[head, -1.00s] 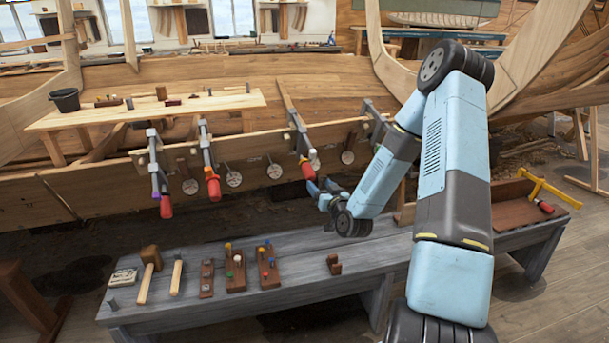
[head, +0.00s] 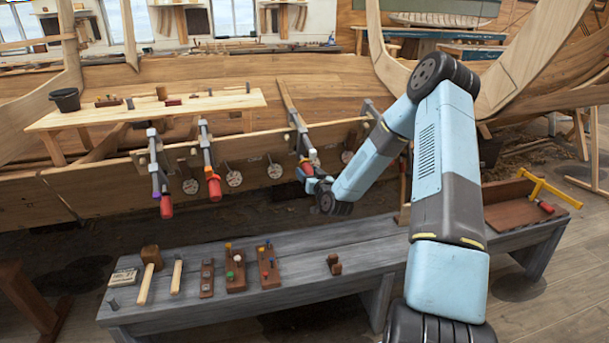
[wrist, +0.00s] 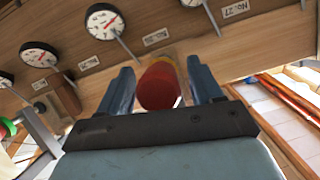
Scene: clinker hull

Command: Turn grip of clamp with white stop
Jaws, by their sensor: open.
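A clamp (head: 296,125) with a red grip (head: 306,167) hangs on the plank edge, third from the left. A small pale spot shows beside its grip; I cannot tell for sure whether it is the white stop or a dial behind. My gripper (head: 309,182) is at this grip, partly hidden by my wrist. In the wrist view the red grip (wrist: 159,88) stands between the two blue fingers, with a gap visible on each side. My gripper (wrist: 162,93) is open around it. A yellowish band shows at the grip's far end.
Two other red-gripped clamps, one with a purple stop (head: 156,195) and one with an orange bar (head: 207,155), hang to the left. Round dials (wrist: 104,21) line the plank. A grey bench (head: 200,254) with mallets and pegged blocks stands below. Open floor lies at right.

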